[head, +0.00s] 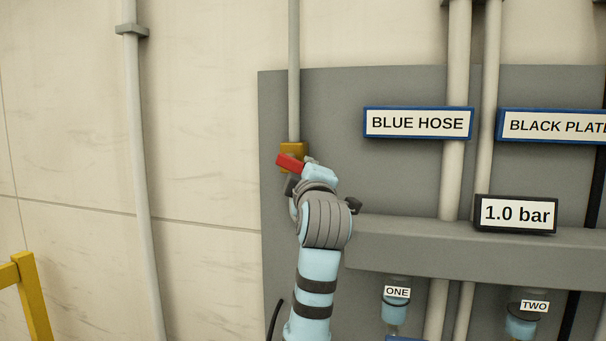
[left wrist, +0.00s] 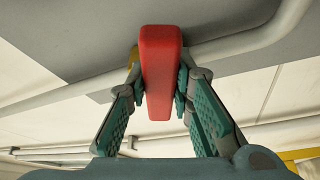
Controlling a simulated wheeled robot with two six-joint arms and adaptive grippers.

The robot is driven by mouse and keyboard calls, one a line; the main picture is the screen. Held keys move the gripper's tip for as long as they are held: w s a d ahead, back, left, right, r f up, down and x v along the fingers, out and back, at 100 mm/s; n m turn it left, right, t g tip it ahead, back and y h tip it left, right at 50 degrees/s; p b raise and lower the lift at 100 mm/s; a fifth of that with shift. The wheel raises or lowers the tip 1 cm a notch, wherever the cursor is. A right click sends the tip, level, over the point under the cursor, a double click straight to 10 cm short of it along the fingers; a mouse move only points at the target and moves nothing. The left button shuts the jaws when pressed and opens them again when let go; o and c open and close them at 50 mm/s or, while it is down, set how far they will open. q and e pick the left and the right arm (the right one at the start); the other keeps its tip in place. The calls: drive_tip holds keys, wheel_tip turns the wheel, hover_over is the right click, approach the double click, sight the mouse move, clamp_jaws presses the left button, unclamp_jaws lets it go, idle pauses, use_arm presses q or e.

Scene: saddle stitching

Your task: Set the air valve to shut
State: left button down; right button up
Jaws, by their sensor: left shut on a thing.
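The air valve has a yellow body (head: 291,151) on a thin vertical grey pipe near the left edge of the grey panel. Its red handle (head: 288,162) slants down to the right in the head view, and its right end is hidden by my left gripper (head: 304,170). In the left wrist view the red handle (left wrist: 161,70) stands between the two fingers of my left gripper (left wrist: 160,88), which are shut on it. A little of the yellow body (left wrist: 134,58) shows behind the handle. My right gripper is in neither view.
A grey ledge (head: 480,250) crosses the panel to the right of my arm, with a "1.0 bar" display (head: 515,214) on it. Signs "BLUE HOSE" (head: 417,123) and "BLACK PLATE" (head: 555,126) hang above. A yellow rail (head: 32,295) stands at lower left. The wall left of the panel is mostly bare.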

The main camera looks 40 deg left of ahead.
use_arm(q)
drive_tip(key=shift+d+r+n+g+h+p, duration=0.15)
drive_tip(key=shift+r+n+g+p, duration=0.35)
drive_tip(key=shift+n, duration=0.6)
drive_tip(key=shift+d+r+n+g+h+p, duration=0.15)
drive_tip(key=shift+r+n+g+p, duration=0.15)
drive_tip(key=shift+r+n+p, duration=0.55)
drive_tip(key=shift+a+f+n, duration=0.1)
drive_tip(key=shift+f+n, duration=0.25)
drive_tip(key=c, duration=1.4)
unclamp_jaws()
drive_tip(key=v, duration=1.2)
drive_tip(key=shift+a, duration=0.1)
